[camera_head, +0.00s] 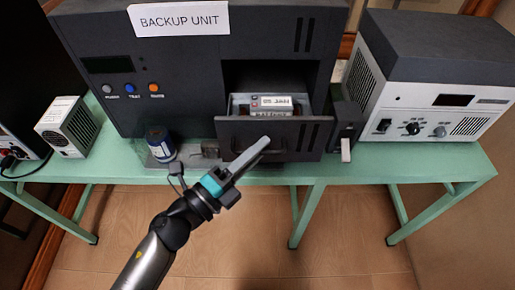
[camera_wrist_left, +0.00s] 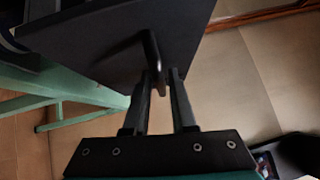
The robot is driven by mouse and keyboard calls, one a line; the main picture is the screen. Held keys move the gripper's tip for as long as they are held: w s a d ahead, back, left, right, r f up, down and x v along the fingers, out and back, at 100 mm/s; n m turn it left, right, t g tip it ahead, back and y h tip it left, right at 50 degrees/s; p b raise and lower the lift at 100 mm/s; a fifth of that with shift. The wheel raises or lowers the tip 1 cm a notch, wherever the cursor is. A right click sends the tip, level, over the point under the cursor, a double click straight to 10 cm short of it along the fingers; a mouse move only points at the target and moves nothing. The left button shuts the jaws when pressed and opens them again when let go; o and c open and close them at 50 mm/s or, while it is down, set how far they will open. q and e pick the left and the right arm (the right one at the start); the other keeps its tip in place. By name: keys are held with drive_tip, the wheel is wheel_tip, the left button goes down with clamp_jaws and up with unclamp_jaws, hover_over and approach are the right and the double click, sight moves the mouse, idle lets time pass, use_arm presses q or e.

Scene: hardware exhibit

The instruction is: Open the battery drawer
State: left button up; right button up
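The battery drawer (camera_head: 275,140) of the dark backup unit (camera_head: 200,65) stands pulled out, its front panel clear of the opening. Inside it, batteries with red and white labels (camera_head: 272,103) show. My left gripper (camera_head: 262,143) is at the drawer front in the head view. In the left wrist view, the two fingers (camera_wrist_left: 162,85) lie on either side of the bent dark handle (camera_wrist_left: 153,50) and appear shut on it. The drawer's dark front panel (camera_wrist_left: 120,40) fills the upper left there. My right gripper is not in view.
A dark blue cylinder (camera_head: 160,144) stands on the green table (camera_head: 440,160) left of the drawer. A small dark box (camera_head: 346,125) stands close to its right. A grey-white instrument (camera_head: 435,100) is further right, and a white vented box (camera_head: 68,126) far left.

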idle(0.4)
use_arm(q)
drive_tip(key=b+v, duration=0.2)
drive_tip(key=v, duration=1.3)
drive_tip(key=shift+b, duration=0.35)
drive_tip(key=shift+a, duration=0.15)
drive_tip(key=a+f+n+g+y, duration=0.1)
drive_tip(key=a+f+n+y, duration=0.4)
drive_tip(key=f, duration=0.6)
drive_tip(key=a+f+n+g+y+b, duration=0.1)
drive_tip(key=a+f+n+y, duration=0.15)
drive_tip(key=f+n, duration=0.6)
drive_tip(key=a+f+n+y, duration=0.2)
drive_tip(key=f+n+y, duration=0.2)
drive_tip(key=f, duration=0.8)
drive_tip(key=s+d+f+n+g+y+b, duration=0.1)
drive_tip(key=s+f+n+g, duration=0.7)
drive_tip(key=s+f, duration=1.1)
drive_tip(key=s+g+y, duration=0.1)
drive_tip(key=s+g, duration=0.1)
drive_tip(key=s, duration=0.1)
drive_tip(key=shift+s+d+n+g, duration=0.25)
drive_tip(key=shift+s+n+g, duration=0.05)
drive_tip(key=shift+n+g, duration=0.1)
